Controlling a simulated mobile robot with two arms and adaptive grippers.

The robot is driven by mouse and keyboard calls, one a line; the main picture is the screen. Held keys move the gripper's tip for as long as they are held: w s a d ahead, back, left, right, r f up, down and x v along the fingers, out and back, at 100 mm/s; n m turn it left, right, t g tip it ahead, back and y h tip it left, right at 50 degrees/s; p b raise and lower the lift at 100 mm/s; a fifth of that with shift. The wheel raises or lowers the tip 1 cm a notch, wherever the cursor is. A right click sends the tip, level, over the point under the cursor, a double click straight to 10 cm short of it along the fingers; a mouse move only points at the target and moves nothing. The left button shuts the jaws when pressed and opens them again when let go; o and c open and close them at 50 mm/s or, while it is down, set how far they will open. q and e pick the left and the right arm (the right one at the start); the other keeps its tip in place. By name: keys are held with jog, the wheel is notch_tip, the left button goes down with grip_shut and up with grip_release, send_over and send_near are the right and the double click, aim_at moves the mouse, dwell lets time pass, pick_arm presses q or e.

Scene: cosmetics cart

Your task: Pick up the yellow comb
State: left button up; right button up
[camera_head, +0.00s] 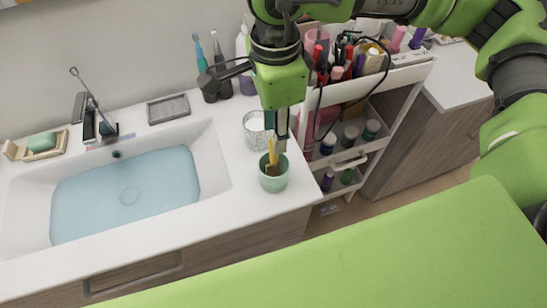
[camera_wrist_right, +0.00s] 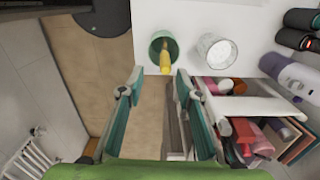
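The yellow comb (camera_head: 272,155) stands in a small green cup (camera_head: 273,182) near the right front corner of the white counter. In the right wrist view the comb (camera_wrist_right: 165,60) leans over the near rim of the cup (camera_wrist_right: 153,45). My right gripper (camera_head: 281,145) points down just above the cup, overlapping the comb's top in the head view. In the wrist view its two fingers (camera_wrist_right: 158,84) are spread, with nothing between them. The comb's top lies beyond the fingertips, roughly centred on the gap. The comb's lower part is hidden in the cup. My left gripper is not in view.
A clear glass (camera_head: 256,130) stands right behind the cup. A black hair dryer (camera_head: 222,78) and bottles stand farther back. A water-filled sink (camera_head: 125,190) is at left. The loaded white cart (camera_head: 395,75) stands close at right of the counter.

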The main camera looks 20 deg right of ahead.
jog(key=shift+w+f, duration=0.1)
jog(key=shift+f, duration=0.4)
jog(key=shift+w+a+f, duration=0.1)
jog(key=shift+f, duration=0.1)
jog(key=p, duration=0.3)
send_over(272, 163)
jog(key=f, duration=0.4)
jog(key=shift+w+d+f, duration=0.1)
jog(key=shift+w+d, duration=0.15)
jog(key=shift+d, duration=0.05)
jog(key=shift+w+f, duration=0.1)
jog(key=shift+f, duration=0.4)
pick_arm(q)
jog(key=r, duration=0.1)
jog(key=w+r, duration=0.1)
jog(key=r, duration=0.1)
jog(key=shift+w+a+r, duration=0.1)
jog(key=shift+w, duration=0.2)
pick_arm(e)
grip_shut()
